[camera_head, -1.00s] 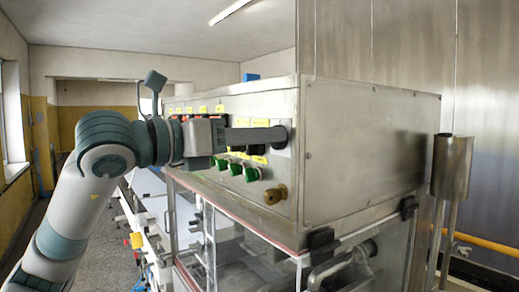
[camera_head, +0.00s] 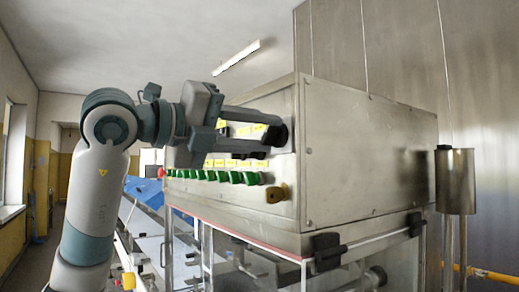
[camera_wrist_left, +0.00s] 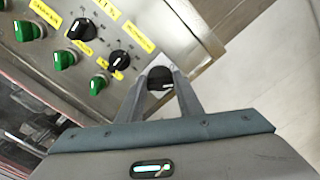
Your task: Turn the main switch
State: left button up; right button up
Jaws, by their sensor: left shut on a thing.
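The main switch (camera_head: 282,135) is a black rotary knob at the near end of the steel cabinet's control panel. It also shows in the left wrist view (camera_wrist_left: 160,77), set on a pale plate between the fingertips. My left gripper (camera_head: 272,129) reaches the panel from the left, its two long grey fingers one above the other. In the left wrist view the fingers (camera_wrist_left: 161,84) stand on both sides of the knob and are shut on it. The fingers partly hide the knob in the head view. My right gripper is not in view.
Several green knobs (camera_head: 235,177) and a brass-coloured knob (camera_head: 276,194) sit below on the panel of the steel cabinet (camera_head: 365,150). More black knobs (camera_wrist_left: 81,29) are close beside the fingers. A steel cylinder (camera_head: 455,180) stands at right.

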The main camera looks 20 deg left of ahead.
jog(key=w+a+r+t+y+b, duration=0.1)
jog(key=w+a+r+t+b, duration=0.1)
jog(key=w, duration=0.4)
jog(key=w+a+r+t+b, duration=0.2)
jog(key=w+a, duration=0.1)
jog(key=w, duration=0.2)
pick_arm(q)
jog(key=n+b, duration=0.1)
jog(key=n, duration=0.2)
jog(key=n+b, duration=0.1)
jog(key=n, duration=0.2)
jog(key=shift+a+f, duration=0.1)
jog(key=shift+f, duration=0.1)
jog(key=shift+r+n+b, duration=0.15)
jog(key=shift+n+b, duration=0.5)
jog(key=shift+n, duration=0.15)
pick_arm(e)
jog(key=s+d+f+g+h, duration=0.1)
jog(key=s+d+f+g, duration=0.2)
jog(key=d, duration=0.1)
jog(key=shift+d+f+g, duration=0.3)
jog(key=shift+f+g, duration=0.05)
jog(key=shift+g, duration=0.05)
pick_arm(q)
jog(key=o, duration=1.1)
jog(key=shift+w, duration=0.1)
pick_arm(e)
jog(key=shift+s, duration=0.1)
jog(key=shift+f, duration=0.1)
